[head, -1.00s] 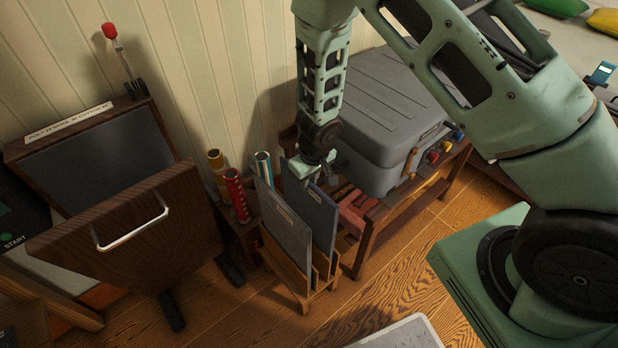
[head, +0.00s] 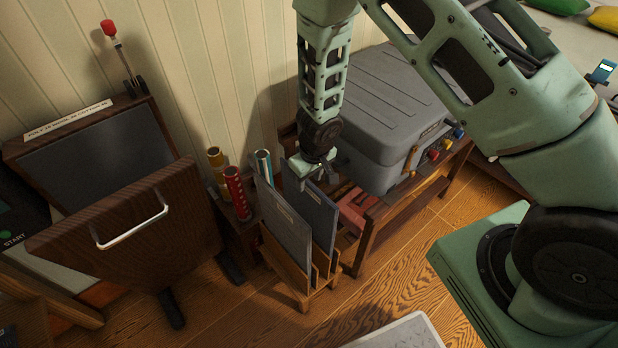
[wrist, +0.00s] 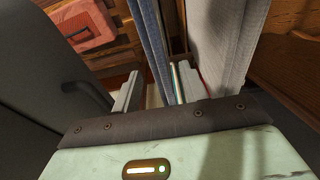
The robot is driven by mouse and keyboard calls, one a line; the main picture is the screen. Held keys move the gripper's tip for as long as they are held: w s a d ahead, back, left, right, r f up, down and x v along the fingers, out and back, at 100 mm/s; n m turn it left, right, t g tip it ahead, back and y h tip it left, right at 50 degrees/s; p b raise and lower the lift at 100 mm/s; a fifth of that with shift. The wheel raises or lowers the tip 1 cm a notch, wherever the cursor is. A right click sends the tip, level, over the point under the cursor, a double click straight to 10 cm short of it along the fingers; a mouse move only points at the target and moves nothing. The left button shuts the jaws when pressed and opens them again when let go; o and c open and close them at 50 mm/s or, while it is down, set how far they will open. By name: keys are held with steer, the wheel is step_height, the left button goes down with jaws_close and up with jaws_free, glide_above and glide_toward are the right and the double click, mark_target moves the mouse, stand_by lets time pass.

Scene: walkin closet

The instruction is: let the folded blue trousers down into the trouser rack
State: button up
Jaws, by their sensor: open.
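The folded blue trousers (head: 321,218) stand upright in a slot of the wooden trouser rack (head: 291,291), their lower part hidden behind the slats. A folded grey pair (head: 286,228) stands in the slot to their left. My gripper (head: 308,183) is open, pointing down at the top edge of the blue trousers. In the wrist view the blue trousers (wrist: 151,45) run between my two parted fingers (wrist: 158,90). The grey pair (wrist: 222,45) is just to the right of the right finger. Whether a finger touches the blue cloth I cannot tell.
A grey case (head: 385,120) on a wooden bench (head: 375,225) stands close at the right, with red folded cloth (head: 357,211) beneath. Rolls, one red (head: 237,195), stand behind left. A wooden trouser press (head: 120,225) is at the left. Floor in front is partly clear.

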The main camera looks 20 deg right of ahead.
step_height(320, 180, up, 16)
steer(key=s+p, duration=0.2)
steer(key=p, duration=0.8)
steer(key=shift+s+d+r+p, duration=0.2)
steer(key=shift+d+p, duration=0.1)
steer(key=shift+d, duration=0.1)
steer(key=s+a+r+n, duration=0.1)
steer(key=s+a+r, duration=0.2)
steer(key=s+r, duration=0.5)
steer(key=s+a+r+n, duration=0.1)
steer(key=s+a+r, duration=0.25)
steer(key=r, duration=0.85)
steer(key=s+r+n+g+p, duration=0.1)
steer(key=s+r, duration=0.3)
steer(key=s, duration=0.8)
steer(key=shift+s+a+r+n+g, duration=0.3)
steer(key=shift+a+n, duration=0.05)
steer(key=shift+n, duration=0.15)
